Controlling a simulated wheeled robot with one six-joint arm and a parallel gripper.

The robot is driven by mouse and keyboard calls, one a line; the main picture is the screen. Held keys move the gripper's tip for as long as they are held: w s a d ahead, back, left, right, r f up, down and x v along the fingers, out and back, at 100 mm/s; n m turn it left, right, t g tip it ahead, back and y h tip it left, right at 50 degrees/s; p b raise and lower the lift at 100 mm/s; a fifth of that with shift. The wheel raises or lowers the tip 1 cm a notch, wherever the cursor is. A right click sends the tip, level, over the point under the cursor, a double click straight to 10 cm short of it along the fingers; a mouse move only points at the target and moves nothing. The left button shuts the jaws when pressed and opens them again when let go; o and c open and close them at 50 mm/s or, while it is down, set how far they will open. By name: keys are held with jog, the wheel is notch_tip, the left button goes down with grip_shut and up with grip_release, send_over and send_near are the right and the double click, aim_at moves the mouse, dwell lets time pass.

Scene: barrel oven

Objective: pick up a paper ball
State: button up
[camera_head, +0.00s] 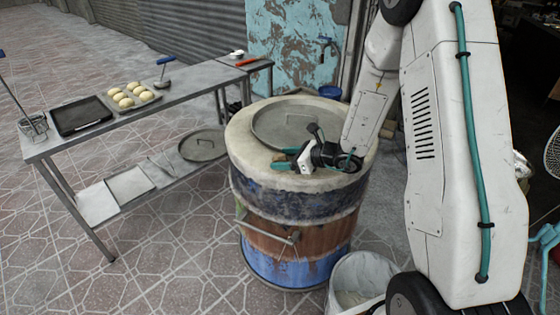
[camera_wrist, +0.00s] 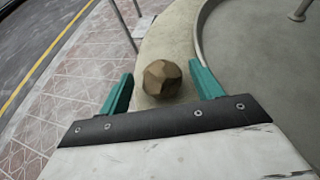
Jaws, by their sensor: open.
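A brown, faceted paper ball (camera_wrist: 162,79) rests on the pale rim of the barrel oven, seen in the wrist view. My gripper (camera_wrist: 160,90) has its two teal fingers apart, one on each side of the ball, with the ball lying between and around the fingertips. I cannot tell whether either finger touches it. The barrel oven (camera_head: 290,225) is blue and rust-brown with a pale top.
A round metal lid (camera_head: 290,118) lies on the barrel top beside my gripper. A steel table (camera_head: 190,95) with a bun tray (camera_head: 130,97) and a black tray (camera_head: 80,116) stands at left. A lined bin (camera_head: 360,278) stands at the barrel's foot. Tiled floor is open at front left.

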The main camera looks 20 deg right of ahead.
aim_at(276, 158)
jog(key=x, duration=0.3)
jog(key=shift+w+a, duration=0.15)
jog(key=shift+a, duration=0.05)
jog(key=c, duration=1)
jog(key=shift+c, duration=0.3)
